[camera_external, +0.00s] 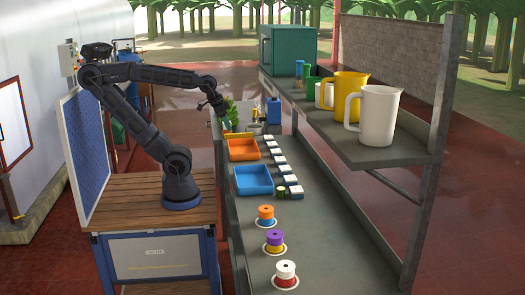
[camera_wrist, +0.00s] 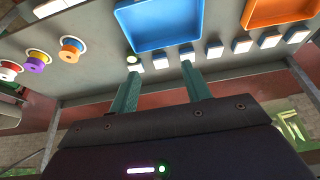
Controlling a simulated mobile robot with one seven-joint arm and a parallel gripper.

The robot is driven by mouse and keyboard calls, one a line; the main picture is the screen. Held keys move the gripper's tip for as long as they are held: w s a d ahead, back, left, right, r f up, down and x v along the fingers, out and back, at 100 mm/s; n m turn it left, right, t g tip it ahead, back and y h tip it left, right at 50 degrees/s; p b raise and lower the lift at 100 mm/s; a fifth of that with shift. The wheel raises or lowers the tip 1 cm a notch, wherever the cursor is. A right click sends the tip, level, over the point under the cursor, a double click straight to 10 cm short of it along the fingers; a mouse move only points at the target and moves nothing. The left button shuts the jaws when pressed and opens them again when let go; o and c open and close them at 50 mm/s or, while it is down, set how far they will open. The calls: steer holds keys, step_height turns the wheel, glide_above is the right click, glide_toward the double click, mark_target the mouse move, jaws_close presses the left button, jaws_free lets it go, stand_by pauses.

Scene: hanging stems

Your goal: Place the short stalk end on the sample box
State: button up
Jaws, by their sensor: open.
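A short green piece with a pale top (camera_external: 281,191), which may be the short stalk end, stands upright on the counter beside the nearest white box (camera_external: 296,191). It also shows in the wrist view (camera_wrist: 133,59). Several small white boxes with dark sides form a row along the trays; I cannot tell which is the sample box. My gripper (camera_external: 222,108) is raised near the counter's far left part, by a green leafy plant (camera_external: 231,114). In the wrist view its two teal fingers (camera_wrist: 160,72) are apart with nothing between them.
A blue tray (camera_external: 254,192) and an orange tray (camera_external: 241,157) lie left of the boxes. Several coloured spools (camera_external: 274,240) stand at the near end. A raised shelf (camera_external: 376,153) along the right holds a white jug (camera_external: 378,115) and a yellow jug (camera_external: 346,97).

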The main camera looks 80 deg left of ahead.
steer(key=m+g+h, duration=0.1)
steer(key=m+h, duration=0.2)
steer(key=m, duration=0.6)
glide_above(281, 188)
steer(key=s+a, duration=0.2)
steer(key=s, duration=0.1)
steer(key=f, duration=1.9)
steer(key=shift+w+a+f, duration=0.1)
steer(key=shift+w+f, duration=0.1)
steer(key=shift+f, duration=0.05)
steer(key=shift+s+x, duration=0.15)
steer(key=shift+x, duration=2.35)
steer(key=shift+s+x, duration=0.1)
steer(key=shift+x, duration=2.4)
steer(key=c, duration=0.7)
steer(key=shift+r, duration=0.1)
step_height(281, 188, up, 20)
steer(key=shift+f, duration=0.1)
steer(key=shift+c, duration=0.2)
